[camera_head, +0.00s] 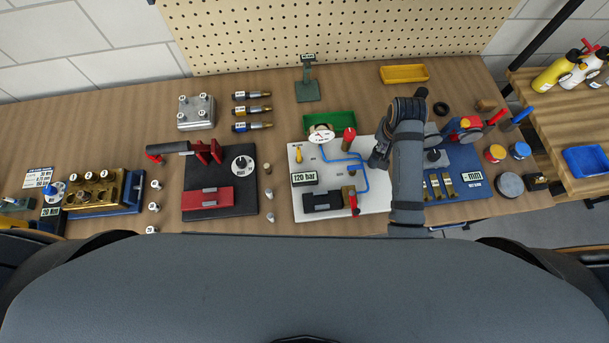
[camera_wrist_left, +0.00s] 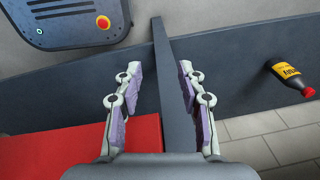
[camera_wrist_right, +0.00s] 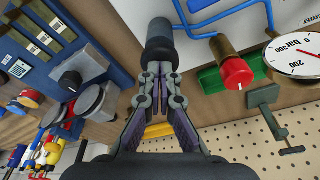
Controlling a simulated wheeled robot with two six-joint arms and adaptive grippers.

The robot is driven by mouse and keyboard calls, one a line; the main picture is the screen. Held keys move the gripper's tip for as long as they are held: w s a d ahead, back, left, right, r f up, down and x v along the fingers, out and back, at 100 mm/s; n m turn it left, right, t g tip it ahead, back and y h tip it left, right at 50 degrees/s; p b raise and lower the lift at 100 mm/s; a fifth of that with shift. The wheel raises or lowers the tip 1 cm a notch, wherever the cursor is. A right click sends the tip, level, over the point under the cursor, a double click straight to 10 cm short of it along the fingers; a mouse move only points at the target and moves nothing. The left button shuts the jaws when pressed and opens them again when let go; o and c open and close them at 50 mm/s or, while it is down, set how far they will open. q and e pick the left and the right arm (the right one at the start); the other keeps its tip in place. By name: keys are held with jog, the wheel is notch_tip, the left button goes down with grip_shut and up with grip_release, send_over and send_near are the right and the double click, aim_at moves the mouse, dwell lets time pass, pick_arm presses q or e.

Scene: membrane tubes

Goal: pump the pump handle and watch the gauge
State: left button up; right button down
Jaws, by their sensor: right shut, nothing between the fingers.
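The pump board (camera_head: 293,165) is a white plate with blue tubing. A round white gauge (camera_head: 321,134) stands at its back; it also shows in the right wrist view (camera_wrist_right: 292,57), with a red needle whose exact reading I cannot tell. A red knob (camera_head: 349,135) is beside the gauge. My right gripper (camera_head: 377,157) is shut and empty at the board's right side. In the right wrist view its closed tips (camera_wrist_right: 158,70) are right at the end of a dark cylindrical grip (camera_wrist_right: 159,38), apparently the pump handle. Contact is unclear. My left gripper (camera_wrist_left: 158,85) is open and empty.
A "120 bar" sign (camera_head: 304,179) is on the board. A green tray (camera_head: 329,122) stands behind it. A blue board (camera_head: 465,180) with brass parts lies right, and a black board with a red clamp (camera_head: 207,150) left. The pegboard (camera_head: 330,35) closes the back.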

jog(key=shift+s+f, duration=0.1)
jog(key=shift+f, duration=0.6)
notch_tip(320, 180, up, 3)
jog(key=shift+p, duration=1.25)
jog(key=shift+r, duration=2.15)
